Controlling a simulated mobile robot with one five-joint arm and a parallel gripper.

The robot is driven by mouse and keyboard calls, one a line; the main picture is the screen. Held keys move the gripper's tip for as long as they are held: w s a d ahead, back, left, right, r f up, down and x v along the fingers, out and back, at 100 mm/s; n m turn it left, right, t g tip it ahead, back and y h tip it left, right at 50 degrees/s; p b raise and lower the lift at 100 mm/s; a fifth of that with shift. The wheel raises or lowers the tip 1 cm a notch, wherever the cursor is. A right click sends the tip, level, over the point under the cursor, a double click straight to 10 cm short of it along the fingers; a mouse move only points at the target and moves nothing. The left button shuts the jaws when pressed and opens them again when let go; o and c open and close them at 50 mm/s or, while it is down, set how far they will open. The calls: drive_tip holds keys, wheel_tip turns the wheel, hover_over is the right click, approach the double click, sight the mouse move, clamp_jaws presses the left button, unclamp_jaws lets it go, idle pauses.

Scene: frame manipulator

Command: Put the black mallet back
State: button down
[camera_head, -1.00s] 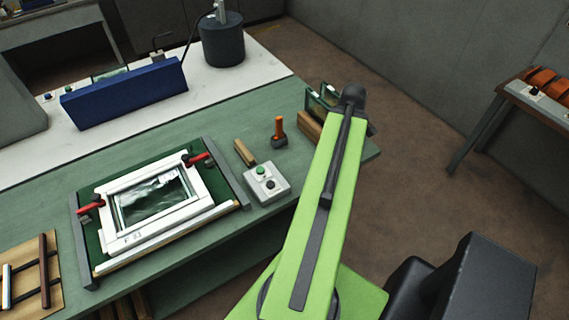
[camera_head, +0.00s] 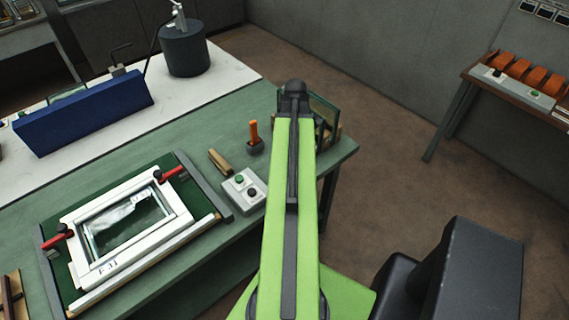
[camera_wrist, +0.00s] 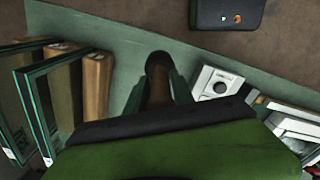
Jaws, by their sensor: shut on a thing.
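My gripper (camera_wrist: 159,92) shows in the wrist view, with its dark green fingers shut on the sides of the black mallet. The mallet shows as a brown handle (camera_wrist: 159,85) with a dark rounded head (camera_wrist: 158,60) at its far end. It is held over the green bench (camera_wrist: 115,70), between the glass panes and the control box. A separate orange-handled tool with a dark base (camera_head: 254,138) stands upright on the bench, left of my arm.
Glass panes (camera_head: 323,113) stand at the bench's right end. A control box (camera_head: 243,190), a wooden block (camera_head: 219,161) and a white frame on a green fixture (camera_head: 128,229) lie to the left. A table with orange parts (camera_head: 519,75) stands across the floor at right.

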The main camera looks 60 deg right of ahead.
drive_tip(key=w+f+b, duration=0.3)
drive_tip(key=f+b, duration=0.2)
drive_tip(key=f, duration=0.1)
drive_tip(key=shift+w+d+f, duration=0.15)
drive_tip(key=shift+w+f, duration=0.1)
drive_tip(key=shift+w, duration=0.15)
drive_tip(key=c, duration=1.1)
unclamp_jaws()
drive_tip(key=shift+r, duration=0.15)
wheel_tip(320, 180, up, 12)
drive_tip(key=p, duration=1.1)
drive_tip(key=shift+p, duration=0.4)
